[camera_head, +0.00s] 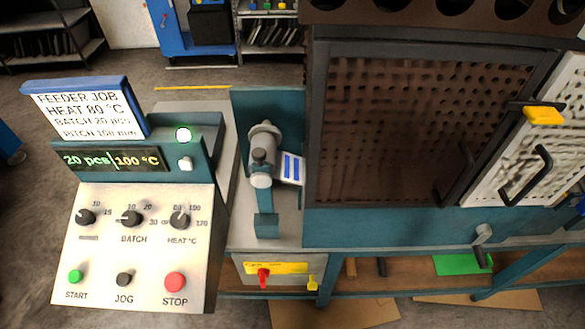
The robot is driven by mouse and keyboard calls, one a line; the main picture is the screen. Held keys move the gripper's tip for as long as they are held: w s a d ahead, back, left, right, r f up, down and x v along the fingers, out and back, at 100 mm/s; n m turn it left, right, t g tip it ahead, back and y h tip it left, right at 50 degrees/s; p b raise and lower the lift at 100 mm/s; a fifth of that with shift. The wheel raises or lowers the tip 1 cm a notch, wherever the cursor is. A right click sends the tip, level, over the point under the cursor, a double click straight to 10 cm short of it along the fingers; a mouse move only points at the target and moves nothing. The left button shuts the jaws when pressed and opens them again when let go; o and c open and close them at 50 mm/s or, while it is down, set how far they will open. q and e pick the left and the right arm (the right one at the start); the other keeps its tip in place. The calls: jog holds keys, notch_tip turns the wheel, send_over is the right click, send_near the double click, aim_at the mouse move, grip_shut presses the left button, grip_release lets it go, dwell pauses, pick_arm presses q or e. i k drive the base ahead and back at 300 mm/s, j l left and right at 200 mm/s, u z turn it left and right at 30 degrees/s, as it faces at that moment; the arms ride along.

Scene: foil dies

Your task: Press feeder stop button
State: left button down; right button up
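The red stop button (175,282) is at the lower right of the feeder's sloped white control panel (142,250), above the label STOP. The black jog button (124,279) and the green start button (75,276) are to its left. The display (112,160) above reads 20 pcs and 100 °C. A lamp (183,135) at the panel's upper right glows white-green. The job card (88,113) above reads heat 80 °C, batch 20 pcs. Neither of my grippers shows in the head view.
Three black knobs, one being the batch knob (132,218), stand above the buttons. A teal machine with a perforated dark door (415,130) fills the right. A red switch (263,277) sits on a box right of the panel. The space before the panel looks clear.

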aim_at(174, 282)
jog(key=u, duration=1.25)
